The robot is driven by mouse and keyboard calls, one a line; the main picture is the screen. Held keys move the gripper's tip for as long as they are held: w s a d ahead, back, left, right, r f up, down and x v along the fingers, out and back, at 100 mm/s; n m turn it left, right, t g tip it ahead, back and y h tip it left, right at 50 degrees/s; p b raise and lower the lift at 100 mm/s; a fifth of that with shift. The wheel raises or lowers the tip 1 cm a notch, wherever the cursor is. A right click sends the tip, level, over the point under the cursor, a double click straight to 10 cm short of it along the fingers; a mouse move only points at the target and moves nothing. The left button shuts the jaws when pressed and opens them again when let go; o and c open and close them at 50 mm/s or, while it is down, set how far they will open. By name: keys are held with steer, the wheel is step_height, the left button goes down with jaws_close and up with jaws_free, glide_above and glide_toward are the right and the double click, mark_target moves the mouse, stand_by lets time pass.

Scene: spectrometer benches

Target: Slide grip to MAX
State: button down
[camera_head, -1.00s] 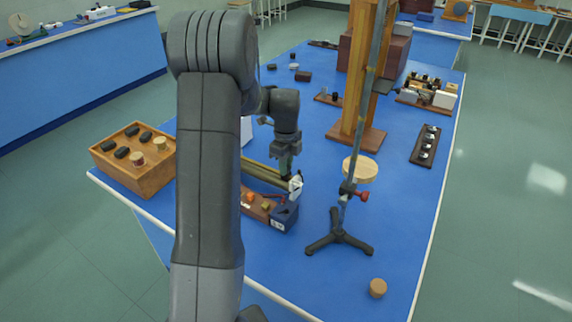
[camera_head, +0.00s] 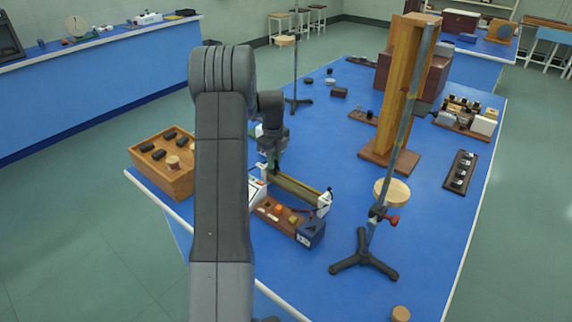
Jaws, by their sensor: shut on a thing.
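A rheostat (camera_head: 298,189) with a long brass-coloured tube and pale end plates lies on the blue bench, seen in the head view. My gripper (camera_head: 271,168) is at the left end of the rheostat, pointing down, and is shut on its sliding grip. The grip itself is mostly hidden by my fingers. The right end plate (camera_head: 324,204) shows clearly, and the tube between it and my gripper is bare. I cannot read any MAX mark.
A wooden board with orange parts and a dark blue block (camera_head: 311,232) lies just in front of the rheostat. A tripod stand (camera_head: 362,258) is to the right. A wooden tray (camera_head: 164,181) is to the left.

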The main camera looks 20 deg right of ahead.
steer(key=shift+w+a+r, duration=0.1)
steer(key=shift+w, duration=0.2)
steer(key=c, duration=1.6)
jaws_free()
steer(key=o, duration=0.3)
steer(key=shift+w+a, duration=0.15)
step_height(320, 180, up, 14)
steer(key=shift+f+b, duration=0.15)
steer(key=shift+b, duration=0.5)
steer(key=shift+f, duration=0.1)
